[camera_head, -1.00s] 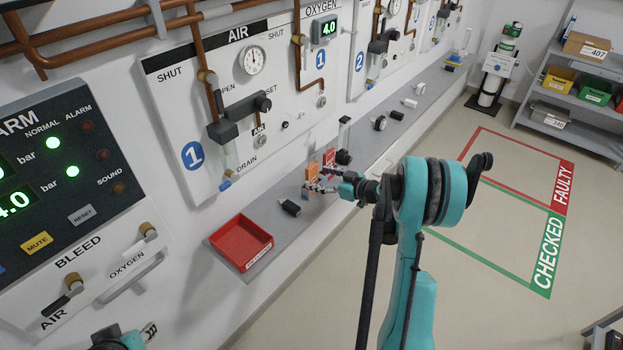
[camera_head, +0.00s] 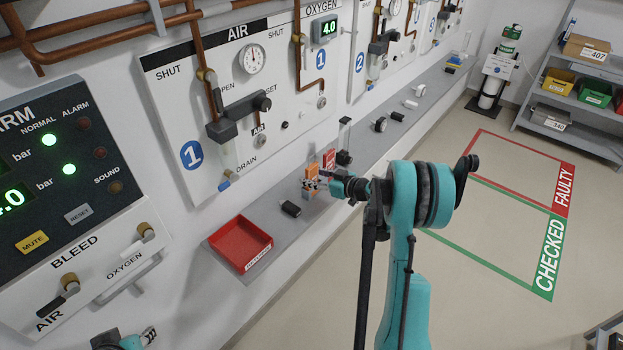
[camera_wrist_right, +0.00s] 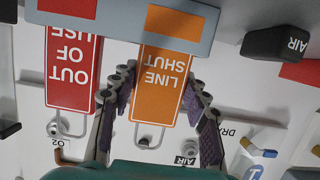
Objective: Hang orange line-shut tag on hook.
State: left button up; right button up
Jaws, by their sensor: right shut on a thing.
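The orange LINE SHUT tag (camera_head: 312,171) is by the shelf along the wall, under the AIR panel. In the right wrist view the tag (camera_wrist_right: 163,82) appears upside down, its end at a grey-blue bar (camera_wrist_right: 215,25). My right gripper (camera_head: 318,184) is at the tag; in the wrist view its fingers (camera_wrist_right: 158,88) flank it, shut on it. A red OUT OF USE tag (camera_wrist_right: 73,70) hangs beside it. A small metal fitting (camera_wrist_right: 145,141) shows past the orange tag; I cannot tell if it is the hook. My left gripper (camera_head: 147,337) shows only partly at the bottom left.
A red tray (camera_head: 240,243) stands on the shelf (camera_head: 360,152). A black cylinder (camera_head: 291,209) lies between tray and tags. The AIR panel (camera_head: 180,105) with gauge and valve is on the wall behind.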

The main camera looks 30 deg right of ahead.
aim_at(313, 166)
jog(key=shift+r, duration=0.2)
jog(key=shift+r+p, duration=1.6)
jog(key=shift+r, duration=0.85)
jog(key=s+d+b, duration=0.1)
jog(key=s+d, duration=0.2)
jog(key=s, duration=0.4)
jog(key=shift+f, duration=0.1)
jog(key=s, duration=0.1)
jog(key=s+d+f+b, duration=0.1)
jog(key=s, duration=0.1)
jog(key=s+f+b, duration=0.1)
jog(key=shift+s+d, duration=0.3)
jog(key=shift+d, duration=0.1)
jog(key=shift+r, duration=0.1)
dwell(1.3)
